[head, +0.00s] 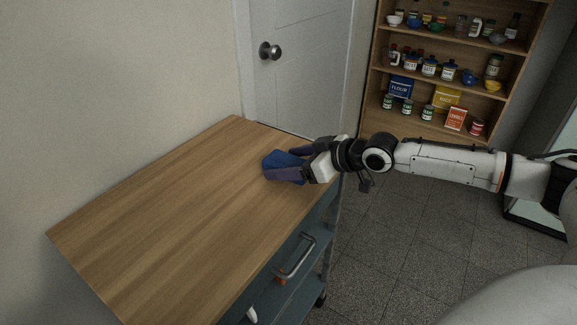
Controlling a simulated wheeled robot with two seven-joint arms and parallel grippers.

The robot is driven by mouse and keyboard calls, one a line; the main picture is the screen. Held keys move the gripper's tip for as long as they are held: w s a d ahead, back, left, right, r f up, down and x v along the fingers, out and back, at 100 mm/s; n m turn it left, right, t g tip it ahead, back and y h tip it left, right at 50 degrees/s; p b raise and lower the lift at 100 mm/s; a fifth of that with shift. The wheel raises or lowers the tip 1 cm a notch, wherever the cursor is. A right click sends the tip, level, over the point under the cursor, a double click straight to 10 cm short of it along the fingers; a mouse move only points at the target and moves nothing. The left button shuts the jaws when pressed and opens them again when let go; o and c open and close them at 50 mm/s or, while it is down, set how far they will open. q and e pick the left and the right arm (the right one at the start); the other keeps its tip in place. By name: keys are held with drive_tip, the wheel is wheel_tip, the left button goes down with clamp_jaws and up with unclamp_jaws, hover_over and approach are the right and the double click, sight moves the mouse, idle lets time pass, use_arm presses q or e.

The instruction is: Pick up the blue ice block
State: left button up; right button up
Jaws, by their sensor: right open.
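The blue ice block (272,159) sits on the wooden top of the cart (165,215), near its far right end. My right gripper (277,162) reaches in from the right, low over the cart top. Its two fingers are apart and lie on either side of the block, one behind it and one in front. The front finger hides part of the block. I cannot tell whether the fingers touch it. My left gripper is not in the picture.
The rest of the cart top is bare. A metal handle (294,258) sticks out from the cart's side. A white door (310,60) stands behind the cart. A wooden shelf (400,120) with jars, boxes and bowls is at the back right. Tiled floor lies to the right.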

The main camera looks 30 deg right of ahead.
drive_tip(key=c, duration=1.2)
drive_tip(key=shift+c, duration=0.5)
drive_tip(key=shift+r, duration=0.15)
